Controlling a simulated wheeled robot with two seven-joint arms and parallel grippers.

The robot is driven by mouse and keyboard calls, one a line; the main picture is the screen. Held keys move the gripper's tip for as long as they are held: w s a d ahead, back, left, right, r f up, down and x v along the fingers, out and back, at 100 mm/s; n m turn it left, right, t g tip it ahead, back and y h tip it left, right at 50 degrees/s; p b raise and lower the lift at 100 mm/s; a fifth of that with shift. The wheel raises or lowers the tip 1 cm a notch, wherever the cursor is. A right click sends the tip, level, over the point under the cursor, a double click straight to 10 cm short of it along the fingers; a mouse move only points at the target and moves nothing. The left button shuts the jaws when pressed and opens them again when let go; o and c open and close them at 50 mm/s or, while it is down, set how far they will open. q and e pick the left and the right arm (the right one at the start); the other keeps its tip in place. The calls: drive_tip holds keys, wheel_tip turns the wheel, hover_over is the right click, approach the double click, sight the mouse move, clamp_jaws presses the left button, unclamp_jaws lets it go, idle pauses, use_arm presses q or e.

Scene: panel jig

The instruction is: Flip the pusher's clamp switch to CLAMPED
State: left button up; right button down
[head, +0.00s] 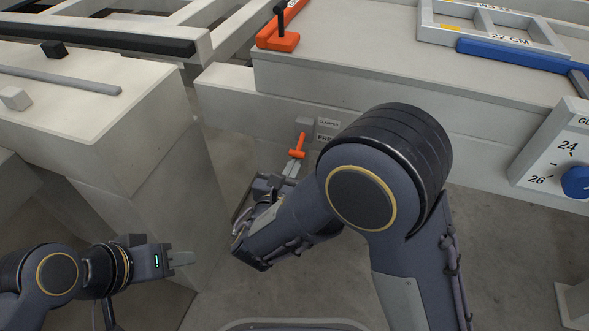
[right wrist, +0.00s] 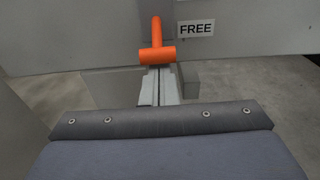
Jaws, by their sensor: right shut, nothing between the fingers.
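The clamp switch is an orange T-shaped lever (head: 298,146) on the pale front face of the bench. Its crossbar hangs low, beside the FREE label (head: 326,137); the CLAMPED label (head: 329,123) is just above that. In the right wrist view the lever (right wrist: 156,43) stands left of the FREE label (right wrist: 196,28). My right gripper (head: 292,168) is shut and empty, its fingertips (right wrist: 158,72) just below the crossbar. I cannot tell whether they touch it. My left gripper (head: 184,258) is low at the left, away from the switch; its finger gap is unclear.
An orange block with a black post (head: 279,38) sits on the bench top above the switch. A dial panel with a blue knob (head: 577,181) is at the right. A pale cabinet (head: 160,180) stands left of the switch. Open floor lies below.

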drive_tip(key=g+y+p, duration=0.3)
drive_tip(key=g+p, duration=0.5)
drive_tip(key=p, duration=1.2)
approach(298, 148)
drive_tip(key=x, duration=0.4)
drive_tip(key=shift+w+f, duration=0.1)
drive_tip(key=shift+f, duration=0.3)
drive_tip(key=shift+r+g+p, duration=0.15)
drive_tip(key=shift+g+p, duration=0.25)
drive_tip(key=shift+g, duration=0.1)
drive_tip(key=shift+w+r+p, duration=0.1)
drive_tip(key=shift+r+p, duration=0.1)
drive_tip(key=shift+p, duration=0.2)
drive_tip(key=shift+w, duration=0.1)
